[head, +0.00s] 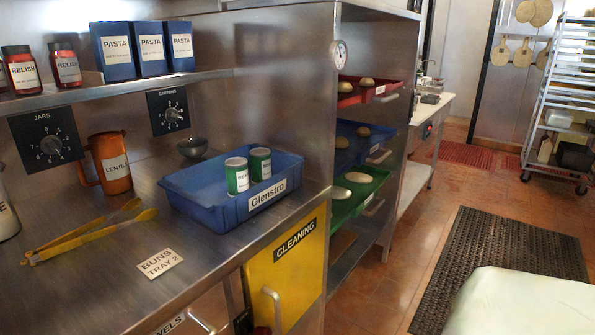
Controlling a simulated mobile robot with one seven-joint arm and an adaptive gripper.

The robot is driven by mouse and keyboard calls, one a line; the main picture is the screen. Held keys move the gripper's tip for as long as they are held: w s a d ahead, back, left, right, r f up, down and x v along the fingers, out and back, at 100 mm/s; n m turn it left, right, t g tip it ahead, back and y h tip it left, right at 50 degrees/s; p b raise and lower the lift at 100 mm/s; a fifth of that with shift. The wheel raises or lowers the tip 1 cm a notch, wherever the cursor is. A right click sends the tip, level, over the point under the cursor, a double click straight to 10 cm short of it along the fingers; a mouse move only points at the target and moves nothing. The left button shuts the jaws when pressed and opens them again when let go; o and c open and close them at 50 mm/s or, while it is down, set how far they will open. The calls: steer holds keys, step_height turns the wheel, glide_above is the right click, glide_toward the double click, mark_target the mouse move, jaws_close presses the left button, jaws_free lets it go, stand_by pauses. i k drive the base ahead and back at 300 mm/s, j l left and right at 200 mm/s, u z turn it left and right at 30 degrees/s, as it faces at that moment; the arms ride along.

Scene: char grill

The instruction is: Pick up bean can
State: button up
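Two green cans with white labels and pale lids stand upright side by side in the blue tray (190,210) on the steel counter. The left can (237,177) is nearer and the right can (260,164) sits just behind it, close beside it. The label print is too small to read surely, so I cannot tell which holds beans. The tray's front label reads "Glenstro". The lower parts of the cans are partly hidden by the tray wall. My gripper is not in the head view.
An orange lentil jug (110,162) and a dark bowl (192,147) stand behind. A shelf (100,92) with jars and pasta boxes overhangs the back. A steel panel (285,100) rises behind right.

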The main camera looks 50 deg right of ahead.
mark_target(236, 169)
steer(key=j+z, duration=0.1)
steer(key=z, duration=0.85)
steer(key=j+z, duration=0.1)
steer(key=z, duration=0.35)
steer(key=k, duration=0.05)
